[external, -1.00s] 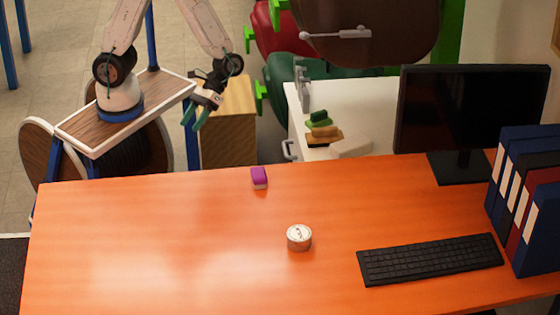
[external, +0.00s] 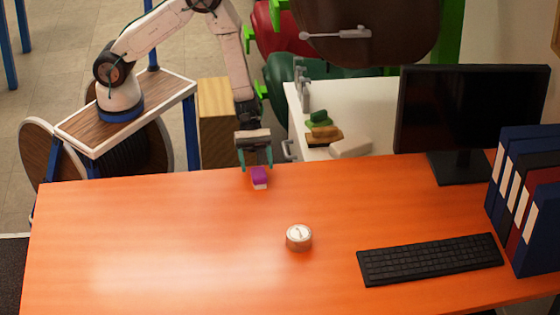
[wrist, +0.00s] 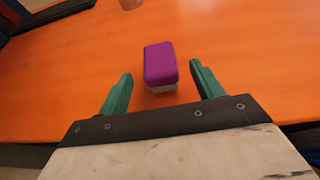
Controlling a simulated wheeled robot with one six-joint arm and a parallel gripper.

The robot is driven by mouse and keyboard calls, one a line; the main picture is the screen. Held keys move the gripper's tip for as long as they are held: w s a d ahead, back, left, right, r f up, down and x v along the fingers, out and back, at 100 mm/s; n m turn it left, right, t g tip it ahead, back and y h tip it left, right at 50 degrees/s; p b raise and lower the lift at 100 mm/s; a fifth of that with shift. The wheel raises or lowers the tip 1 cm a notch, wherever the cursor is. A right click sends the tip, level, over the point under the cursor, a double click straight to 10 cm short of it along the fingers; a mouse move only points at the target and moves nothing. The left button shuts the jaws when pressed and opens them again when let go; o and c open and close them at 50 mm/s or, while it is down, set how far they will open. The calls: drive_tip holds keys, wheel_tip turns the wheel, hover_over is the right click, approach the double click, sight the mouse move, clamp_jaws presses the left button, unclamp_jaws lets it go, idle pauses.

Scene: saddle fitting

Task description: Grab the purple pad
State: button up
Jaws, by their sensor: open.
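The purple pad (external: 260,176) is a small block with a purple top and a whitish base. It lies on the orange table (external: 160,230) near its far edge. My gripper (external: 256,166) is over that edge, pointing down, with its green fingers at the pad. In the wrist view the pad (wrist: 161,65) sits ahead of and between the two fingertips. My gripper (wrist: 161,75) is open there, with a gap between each finger and the pad. Whether the fingers are level with the pad's height is hard to tell.
A round tin (external: 299,238) stands on the table in front of the pad. A keyboard (external: 430,259), a monitor (external: 470,110) and binders (external: 530,190) are on the right. A white counter (external: 350,100) with sponges is behind. The table's left side is clear.

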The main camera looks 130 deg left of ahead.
sight(257, 167)
drive_tip(key=x, duration=0.5)
drive_tip(key=shift+r, duration=0.1)
drive_tip(key=c, duration=1.1)
drive_tip(key=shift+o, duration=0.2)
drive_tip(key=shift+r, duration=0.1)
